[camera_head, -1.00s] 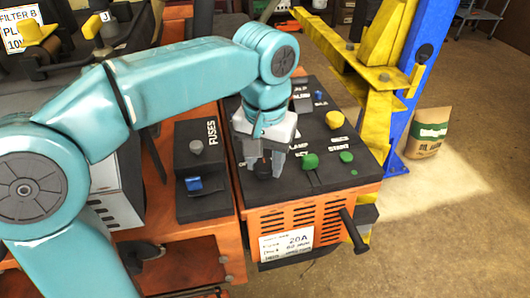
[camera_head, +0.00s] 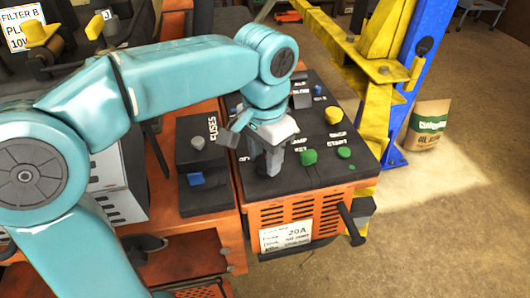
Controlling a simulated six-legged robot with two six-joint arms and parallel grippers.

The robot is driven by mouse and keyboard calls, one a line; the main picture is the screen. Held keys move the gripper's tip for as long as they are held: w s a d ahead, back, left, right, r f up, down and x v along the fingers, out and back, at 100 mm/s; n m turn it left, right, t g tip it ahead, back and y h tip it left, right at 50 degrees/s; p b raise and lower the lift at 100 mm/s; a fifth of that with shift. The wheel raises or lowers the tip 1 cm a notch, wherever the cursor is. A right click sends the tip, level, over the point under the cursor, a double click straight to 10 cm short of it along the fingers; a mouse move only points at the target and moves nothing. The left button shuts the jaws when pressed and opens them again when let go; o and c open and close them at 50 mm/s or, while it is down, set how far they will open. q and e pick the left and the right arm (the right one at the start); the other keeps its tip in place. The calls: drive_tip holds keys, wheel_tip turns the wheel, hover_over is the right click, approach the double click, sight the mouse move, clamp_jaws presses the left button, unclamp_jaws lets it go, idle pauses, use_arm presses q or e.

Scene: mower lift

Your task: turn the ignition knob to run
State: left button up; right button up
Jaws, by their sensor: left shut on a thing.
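The dark control panel (camera_head: 318,178) sits on top of the orange mower body and carries several knobs and buttons. My left gripper (camera_head: 270,168) reaches down onto its front left part, with the wrist turned and the fingers seen nearly edge-on. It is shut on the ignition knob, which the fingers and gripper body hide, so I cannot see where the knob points. Part of a white label shows just left of the fingers. My right gripper is not in view.
Right of the fingers are a green knob (camera_head: 308,157), a green button (camera_head: 344,152) and a yellow knob (camera_head: 333,115). A fuse box (camera_head: 203,163) stands left. A yellow and blue lift post (camera_head: 408,95) and a paper sack (camera_head: 427,127) are at the right.

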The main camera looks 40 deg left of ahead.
sight(264, 161)
use_arm(q)
drive_tip(key=shift+r, duration=0.1)
drive_tip(key=o, duration=1)
drive_tip(key=shift+o, duration=0.2)
wheel_tip(264, 161, up, 16)
drive_tip(key=p, duration=0.3)
drive_tip(key=shift+r, duration=0.15)
